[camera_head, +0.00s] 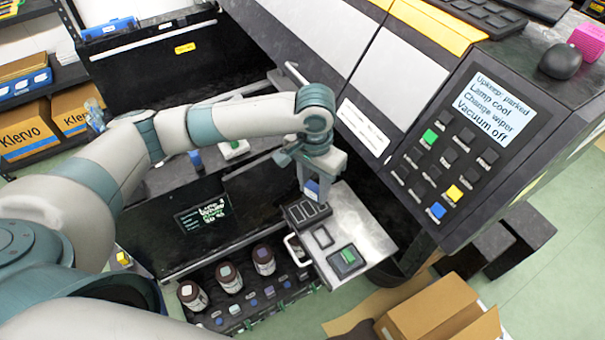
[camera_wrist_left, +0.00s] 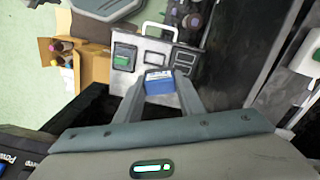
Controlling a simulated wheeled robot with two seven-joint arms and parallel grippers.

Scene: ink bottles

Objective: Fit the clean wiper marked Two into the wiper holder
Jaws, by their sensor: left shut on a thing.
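My left gripper (camera_head: 311,190) is shut on a small blue block with a pale top, the wiper (camera_head: 313,187). It holds the wiper just above the left end of a metal tray (camera_head: 374,237). In the left wrist view the wiper (camera_wrist_left: 160,84) sits between the two fingertips (camera_wrist_left: 159,88); its marking is too small to read. The tray has dark-framed slots and a green block (camera_head: 347,257) in one of them. A white fitting with a green part (camera_head: 234,149) lies inside the machine behind my arm; I cannot tell whether it is the wiper holder. My right gripper is not in view.
The machine's control panel (camera_head: 458,147) reads "Change wiper" and stands right of the tray. Dark bottles (camera_head: 229,278) stand on a low rack below the open front. An open cardboard box (camera_head: 430,308) is on the floor at lower right.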

